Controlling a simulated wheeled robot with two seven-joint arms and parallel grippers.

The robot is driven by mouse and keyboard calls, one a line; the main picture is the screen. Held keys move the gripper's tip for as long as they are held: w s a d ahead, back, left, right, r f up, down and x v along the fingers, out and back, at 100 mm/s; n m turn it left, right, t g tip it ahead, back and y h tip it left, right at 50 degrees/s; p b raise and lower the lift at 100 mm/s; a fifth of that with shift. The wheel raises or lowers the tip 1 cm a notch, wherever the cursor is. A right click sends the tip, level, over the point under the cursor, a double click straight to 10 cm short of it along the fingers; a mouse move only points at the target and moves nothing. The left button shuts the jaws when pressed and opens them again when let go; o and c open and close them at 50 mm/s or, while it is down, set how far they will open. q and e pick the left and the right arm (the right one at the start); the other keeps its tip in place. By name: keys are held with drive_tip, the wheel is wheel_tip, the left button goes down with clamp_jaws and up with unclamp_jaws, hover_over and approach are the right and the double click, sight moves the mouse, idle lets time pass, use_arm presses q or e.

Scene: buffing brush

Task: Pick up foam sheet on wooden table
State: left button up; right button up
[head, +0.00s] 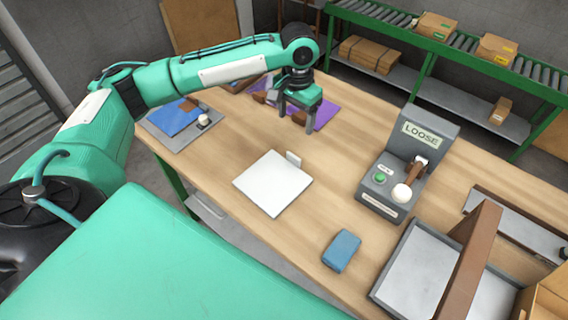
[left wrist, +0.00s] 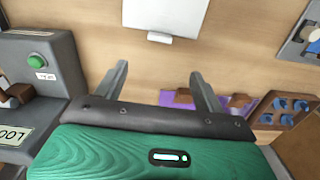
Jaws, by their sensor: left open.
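A white square sheet (head: 268,187), which looks like the foam sheet, lies flat on the wooden table (head: 225,150), with a small white tab (head: 293,158) at its far corner. The sheet also shows at the top of the left wrist view (left wrist: 165,15), cut off by the frame. A purple sheet (head: 325,114) lies farther back, partly hidden by my left gripper (head: 297,117). The left gripper is open and empty, pointing down above the table beyond the white sheet. Its two fingers (left wrist: 158,75) stand apart in the left wrist view. My right gripper is not in view.
A blue block (head: 341,250) lies near the front edge. A grey tray (head: 408,275) is at front right. A blue sheet on a grey board (head: 160,133) is at left.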

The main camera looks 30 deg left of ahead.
use_arm(q)
drive_tip(key=f, duration=0.2)
hover_over(294, 155)
wheel_tip(294, 155, down, 6)
drive_tip(key=shift+w+r+p, duration=0.15)
drive_tip(key=shift+r+p, duration=0.1)
drive_tip(key=shift+p, duration=0.05)
wheel_tip(294, 155, down, 3)
drive_tip(key=shift+f+p, duration=0.1)
drive_tip(key=shift+p, duration=0.3)
wheel_tip(294, 155, down, 2)
drive_tip(key=shift+f, duration=0.4)
drive_tip(key=c, duration=1.2)
drive_tip(key=shift+c, duration=0.5)
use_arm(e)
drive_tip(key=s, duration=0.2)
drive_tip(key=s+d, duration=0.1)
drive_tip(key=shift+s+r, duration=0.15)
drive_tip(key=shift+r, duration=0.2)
use_arm(q)
drive_tip(key=shift+r, duration=0.1)
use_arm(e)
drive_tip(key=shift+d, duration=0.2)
